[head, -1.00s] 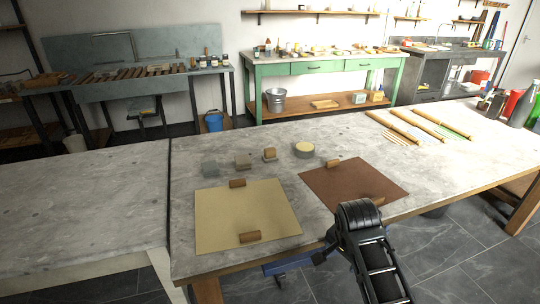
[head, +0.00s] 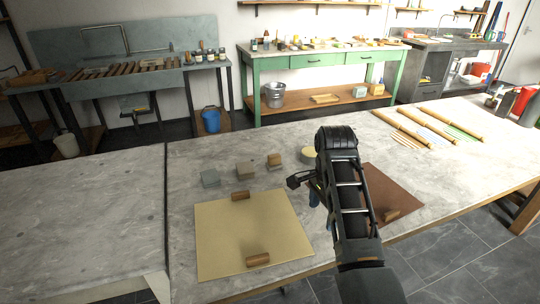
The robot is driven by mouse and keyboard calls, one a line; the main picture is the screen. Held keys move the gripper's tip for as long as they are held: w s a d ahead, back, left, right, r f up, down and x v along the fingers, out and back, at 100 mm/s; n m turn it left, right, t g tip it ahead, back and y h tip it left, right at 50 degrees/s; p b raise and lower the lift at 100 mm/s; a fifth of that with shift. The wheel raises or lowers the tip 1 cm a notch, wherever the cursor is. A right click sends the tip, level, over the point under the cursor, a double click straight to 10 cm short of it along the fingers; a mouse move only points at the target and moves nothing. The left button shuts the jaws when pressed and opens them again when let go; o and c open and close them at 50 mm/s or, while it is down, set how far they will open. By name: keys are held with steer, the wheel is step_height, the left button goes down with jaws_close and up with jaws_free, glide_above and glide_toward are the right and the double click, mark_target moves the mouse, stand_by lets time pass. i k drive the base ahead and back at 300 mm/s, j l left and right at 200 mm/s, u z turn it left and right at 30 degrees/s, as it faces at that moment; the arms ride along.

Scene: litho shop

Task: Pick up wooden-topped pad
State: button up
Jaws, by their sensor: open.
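The wooden-topped pad (head: 274,160) is a small block with a brown wooden top and a paler base. My arm hides part of the gripper.
A grey block (head: 210,178) and another greyish block (head: 245,169) stand left of the pad. A round yellowish pad (head: 308,155) is at right, partly behind my arm. A yellow sheet (head: 250,225) and a brown sheet (head: 395,190) with wooden blocks lie nearer.

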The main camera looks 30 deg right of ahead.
mark_target(274, 161)
steer(key=i+l, duration=0.2)
steer(key=i, duration=0.35)
steer(key=i+l, duration=0.15)
steer(key=i, duration=0.45)
